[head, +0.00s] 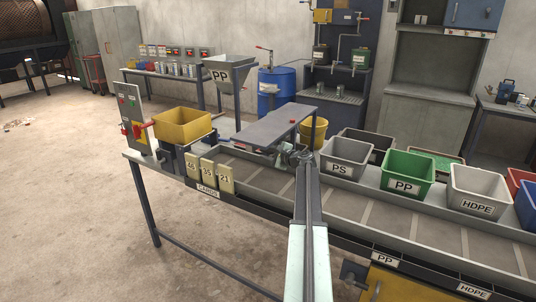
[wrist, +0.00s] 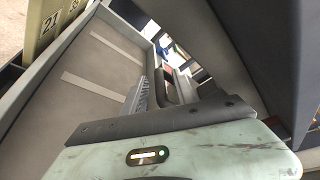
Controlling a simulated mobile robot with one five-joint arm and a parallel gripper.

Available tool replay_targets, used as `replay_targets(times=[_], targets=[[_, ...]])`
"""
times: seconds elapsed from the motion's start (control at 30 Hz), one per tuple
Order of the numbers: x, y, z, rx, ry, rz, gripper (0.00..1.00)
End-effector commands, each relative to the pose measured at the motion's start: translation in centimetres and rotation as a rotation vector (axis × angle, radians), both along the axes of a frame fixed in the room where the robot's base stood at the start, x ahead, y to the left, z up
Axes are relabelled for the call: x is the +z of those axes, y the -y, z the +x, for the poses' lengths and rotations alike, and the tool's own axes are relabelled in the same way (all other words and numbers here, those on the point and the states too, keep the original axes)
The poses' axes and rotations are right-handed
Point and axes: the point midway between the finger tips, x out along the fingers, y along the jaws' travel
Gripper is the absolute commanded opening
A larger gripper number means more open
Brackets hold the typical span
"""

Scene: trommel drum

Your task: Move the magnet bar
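A long flat grey slab (head: 275,124) with a small red spot lies across the conveyor, left of the bins; it may be the magnet bar, but I cannot tell for certain. My gripper (head: 290,156) is low over the belt at the slab's near end; its fingers are small and partly hidden by my arm. In the wrist view my gripper (wrist: 174,82) has its two fingers apart. A dark rounded part shows between them, and I cannot tell whether it touches either finger. A large dark surface fills the upper right there.
The conveyor belt (head: 376,217) runs to the right below my arm. Yellow number cards (head: 208,172) stand on its near edge, beside a yellow bin (head: 182,126). Grey PS (head: 346,157), green PP (head: 407,172) and HDPE (head: 477,190) bins line the far side.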

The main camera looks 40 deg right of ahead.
Motion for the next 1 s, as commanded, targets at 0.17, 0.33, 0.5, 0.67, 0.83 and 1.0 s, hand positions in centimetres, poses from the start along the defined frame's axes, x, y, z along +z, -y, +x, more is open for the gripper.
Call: replay_targets(times=[0.17, 0.33, 0.5, 0.67, 0.83, 1.0], targets=[[0.04, 0.00, -0.07, 0.000, 0.000, 0.000, 0.15], [0.01, -0.03, -0.08, 0.001, -0.001, -0.001, 0.00], [-0.01, -0.04, -0.07, 0.001, -0.002, -0.001, 0.00], [-0.02, -0.05, -0.06, 0.001, -0.002, -0.001, 0.00], [-0.03, -0.05, -0.06, 0.002, -0.001, 0.000, 0.00], [-0.04, -0.06, -0.06, 0.003, -0.002, 0.000, 0.00]])
